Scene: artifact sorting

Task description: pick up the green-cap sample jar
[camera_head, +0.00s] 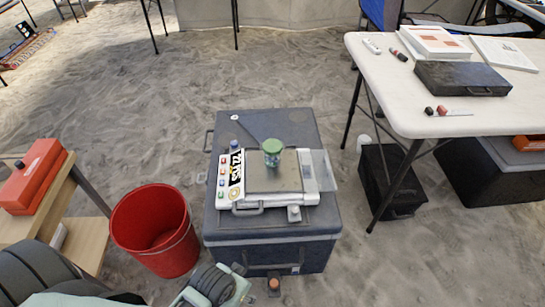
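The green-cap sample jar (272,152) stands upright on the square pan of a white scale (228,193). Its cap is green and its body is clear with bluish contents. The scale sits on a dark grey case (222,226) in the middle of the view. Parts of my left arm come in at the bottom left, with a pale joint below the case. I cannot make out the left gripper's fingers clearly. My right gripper is not in view. No gripper touches the jar.
A red bucket (155,230) stands left of the case. A wooden stand with an orange box (33,177) is at the left. A white table (385,85) with a black case (462,78) and books is at the right. Open sand lies behind the case.

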